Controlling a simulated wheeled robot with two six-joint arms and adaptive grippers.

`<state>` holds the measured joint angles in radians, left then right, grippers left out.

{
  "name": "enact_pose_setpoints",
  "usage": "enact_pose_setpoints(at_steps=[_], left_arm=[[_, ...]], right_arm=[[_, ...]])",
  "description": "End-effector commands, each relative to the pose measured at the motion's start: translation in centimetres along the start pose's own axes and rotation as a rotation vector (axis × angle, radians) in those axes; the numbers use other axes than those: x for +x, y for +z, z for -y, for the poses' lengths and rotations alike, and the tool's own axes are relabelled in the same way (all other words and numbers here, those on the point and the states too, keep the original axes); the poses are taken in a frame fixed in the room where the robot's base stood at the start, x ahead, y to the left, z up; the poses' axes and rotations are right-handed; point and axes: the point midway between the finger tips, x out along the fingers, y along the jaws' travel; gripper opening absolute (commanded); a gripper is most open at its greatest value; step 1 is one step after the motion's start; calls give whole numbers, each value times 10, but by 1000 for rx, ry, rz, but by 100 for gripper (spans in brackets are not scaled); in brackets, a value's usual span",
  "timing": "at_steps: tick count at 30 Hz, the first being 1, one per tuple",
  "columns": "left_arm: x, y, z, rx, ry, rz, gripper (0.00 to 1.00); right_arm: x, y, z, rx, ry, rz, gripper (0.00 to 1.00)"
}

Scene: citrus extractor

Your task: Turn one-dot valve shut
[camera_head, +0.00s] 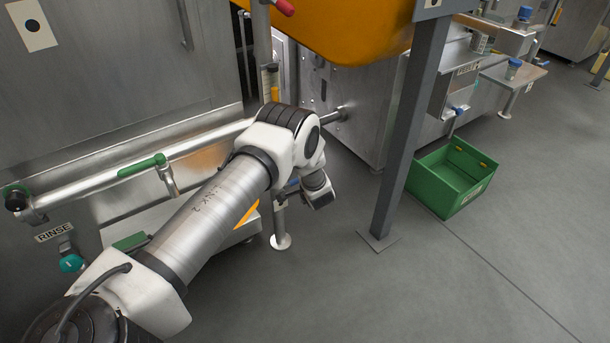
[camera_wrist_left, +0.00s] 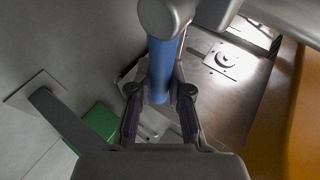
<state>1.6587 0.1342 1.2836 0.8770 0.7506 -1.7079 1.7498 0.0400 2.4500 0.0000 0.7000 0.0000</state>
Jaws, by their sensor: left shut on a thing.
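My left gripper (camera_wrist_left: 160,92) is shut on a blue handle (camera_wrist_left: 162,68) in the left wrist view. The handle stands upright between the two fingers and meets a grey rounded metal fitting (camera_wrist_left: 165,17) at its top. A pale plate with one round mark (camera_wrist_left: 225,60) sits on the metal panel to the right of the handle. In the head view my left arm reaches in from the lower left. My right gripper is not in view.
A green-handled lever (camera_head: 142,165) lies along the pipe at left, above a RINSE label (camera_head: 54,232). A dark steel post (camera_head: 408,130) stands right of my arm. A green crate (camera_head: 428,180) sits on the floor beyond it. An orange hopper (camera_head: 345,30) hangs above. Open floor lies at lower right.

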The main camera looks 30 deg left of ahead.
Motion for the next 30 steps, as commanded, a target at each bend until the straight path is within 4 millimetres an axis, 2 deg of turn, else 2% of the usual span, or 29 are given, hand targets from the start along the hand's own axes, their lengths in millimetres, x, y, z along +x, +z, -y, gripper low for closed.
enact_pose_setpoints(at_steps=[13,14,15,16,26,30], left_arm=[[1,1,-2,11,4,9,0],[1,1,-2,11,4,9,25],[1,1,-2,11,4,9,39],[1,1,-2,10,4,8,44],[-2,0,-1,9,3,7,44],[-21,-1,0,11,4,6,44]], right_arm=[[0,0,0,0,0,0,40],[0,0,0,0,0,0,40],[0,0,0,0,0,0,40],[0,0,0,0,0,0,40],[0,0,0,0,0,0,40],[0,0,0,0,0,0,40]])
